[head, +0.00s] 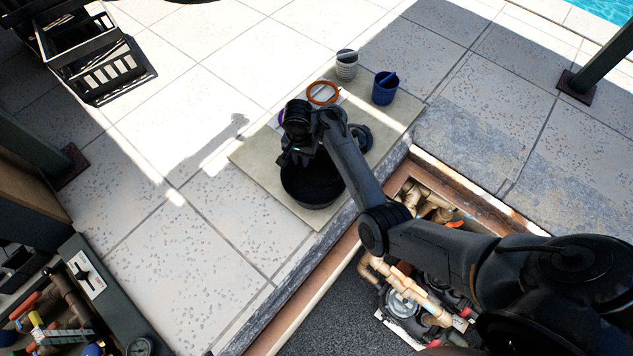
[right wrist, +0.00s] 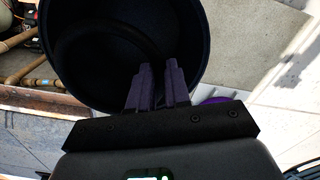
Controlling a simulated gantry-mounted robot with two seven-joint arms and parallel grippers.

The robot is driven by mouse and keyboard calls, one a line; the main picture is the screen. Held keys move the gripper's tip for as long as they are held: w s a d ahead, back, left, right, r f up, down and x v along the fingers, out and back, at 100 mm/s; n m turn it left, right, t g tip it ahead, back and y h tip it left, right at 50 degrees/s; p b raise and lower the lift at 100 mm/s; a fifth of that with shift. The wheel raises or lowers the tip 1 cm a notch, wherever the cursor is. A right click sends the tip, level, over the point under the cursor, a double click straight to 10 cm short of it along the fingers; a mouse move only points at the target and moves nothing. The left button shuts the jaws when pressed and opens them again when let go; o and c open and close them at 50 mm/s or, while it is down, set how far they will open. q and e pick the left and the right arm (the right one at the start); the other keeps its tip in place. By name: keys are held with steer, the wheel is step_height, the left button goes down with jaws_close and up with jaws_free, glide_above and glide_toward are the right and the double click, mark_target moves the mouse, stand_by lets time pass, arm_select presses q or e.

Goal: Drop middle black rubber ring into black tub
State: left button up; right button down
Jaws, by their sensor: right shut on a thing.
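The black tub (head: 312,188) stands on a beige slab beside the pit. It fills the upper middle of the right wrist view (right wrist: 75,75), its opening facing the camera. My right gripper (head: 298,158) is over the tub, its purple-grey fingers (right wrist: 157,85) pointing across the opening. A dark ring-shaped thing (head: 362,136) lies on the slab right of my arm, partly hidden. My left gripper is not in view.
An orange ring (head: 322,93), a pale ribbed cup (head: 347,64) and a blue cup (head: 385,88) stand behind the tub. The open pit with pipes (head: 425,205) lies right of it. A black crate (head: 95,55) is at the upper left. Paving to the left is clear.

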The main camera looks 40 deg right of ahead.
steer(key=shift+f, duration=0.65)
steer(key=c, duration=1)
jaws_free()
